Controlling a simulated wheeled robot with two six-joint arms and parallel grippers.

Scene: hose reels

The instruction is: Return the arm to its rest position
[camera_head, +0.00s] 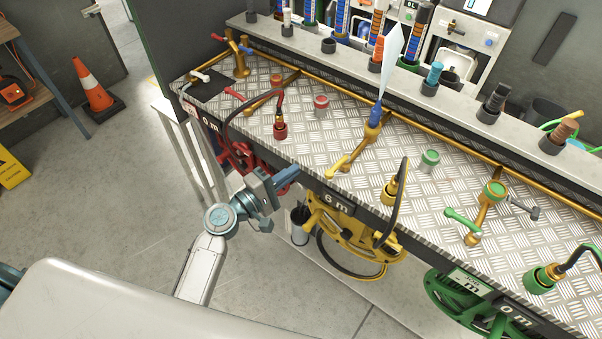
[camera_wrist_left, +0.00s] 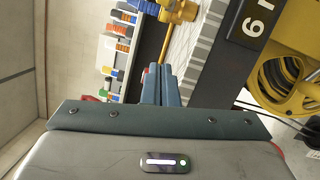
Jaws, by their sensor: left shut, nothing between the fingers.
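My left arm comes up from the lower left, over the floor in front of the bench. My right gripper is not in either view.
The tread-plate bench (camera_head: 335,142) carries yellow, red and green valves. A yellow hose reel (camera_head: 350,243), a red reel (camera_head: 237,158) and a green reel (camera_head: 461,308) hang below its front. An orange cone (camera_head: 94,91) stands at the left. The floor (camera_head: 100,205) left of the arm is clear.

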